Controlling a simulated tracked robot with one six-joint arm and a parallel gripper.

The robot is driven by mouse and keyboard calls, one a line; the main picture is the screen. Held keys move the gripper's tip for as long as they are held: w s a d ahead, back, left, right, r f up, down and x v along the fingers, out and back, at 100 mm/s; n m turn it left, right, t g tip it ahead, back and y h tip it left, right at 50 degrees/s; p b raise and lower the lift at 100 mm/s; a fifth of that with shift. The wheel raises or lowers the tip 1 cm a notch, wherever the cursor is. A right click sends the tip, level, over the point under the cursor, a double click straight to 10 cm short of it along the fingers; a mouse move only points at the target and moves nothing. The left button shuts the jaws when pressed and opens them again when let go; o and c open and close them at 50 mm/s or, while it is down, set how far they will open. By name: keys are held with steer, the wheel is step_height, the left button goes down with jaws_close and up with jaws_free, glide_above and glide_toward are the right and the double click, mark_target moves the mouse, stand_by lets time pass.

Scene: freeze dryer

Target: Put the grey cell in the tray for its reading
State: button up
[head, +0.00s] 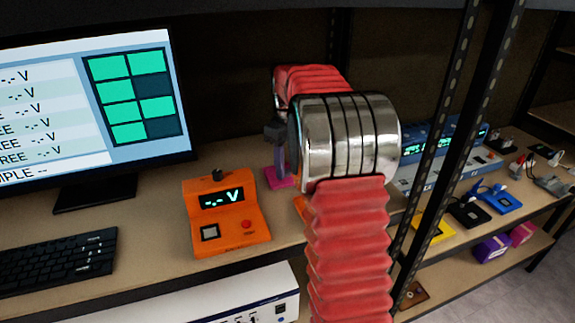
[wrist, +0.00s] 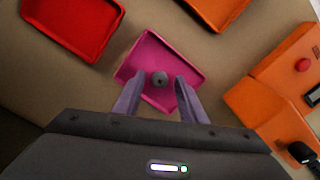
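The grey cell (wrist: 159,79) is a small round grey piece with a dark mark on top, in the pink tray (wrist: 150,48). My gripper (wrist: 160,76) is open, with one finger on each side of the cell and a visible gap to it on both sides. In the head view my gripper (head: 281,166) points down over the pink tray (head: 284,184); the cell cannot be made out there. The orange meter (head: 225,232) with a "-.- V" display stands left of my arm; its red button side shows in the wrist view (wrist: 275,80).
A red tray (wrist: 68,28) and an orange tray (wrist: 222,8) lie near the pink one. A monitor (head: 185,75) and keyboard (head: 60,262) stand at left. A dark perforated shelf post (head: 455,130) rises right of my arm, with several coloured devices beyond it.

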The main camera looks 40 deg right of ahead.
mark_target(287, 171)
step_height(287, 171, up, 12)
stand_by(0.6)
stand_by(0.9)
